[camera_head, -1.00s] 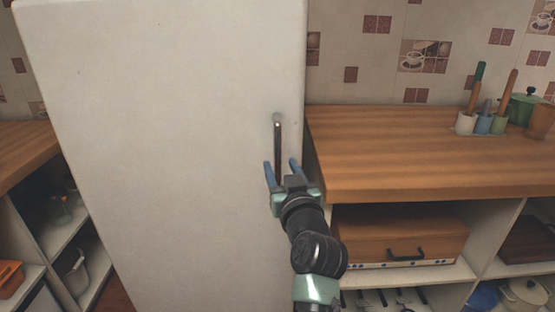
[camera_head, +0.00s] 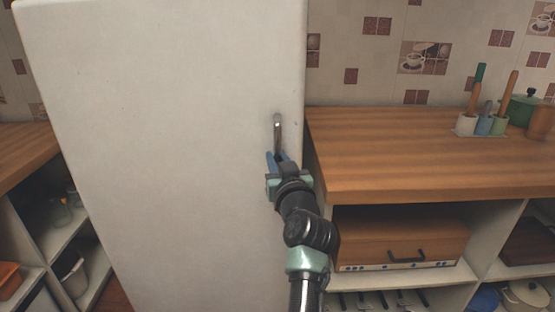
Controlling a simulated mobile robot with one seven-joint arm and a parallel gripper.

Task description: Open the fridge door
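The white fridge door (camera_head: 170,130) fills the left and middle of the head view and looks closed. Its upright metal handle (camera_head: 277,128) is near the door's right edge. My gripper (camera_head: 277,157) is at the lower part of the handle, with one blue finger on each side of it. The fingers are close together and look shut on the handle. The handle's lower end is hidden by the gripper.
A wooden counter (camera_head: 420,150) stands close on the right of the fridge, with utensil pots (camera_head: 482,124) at its back. Below it, a wooden box with a dark handle (camera_head: 400,242) sits on a shelf. Another counter (camera_head: 25,150) is at the left.

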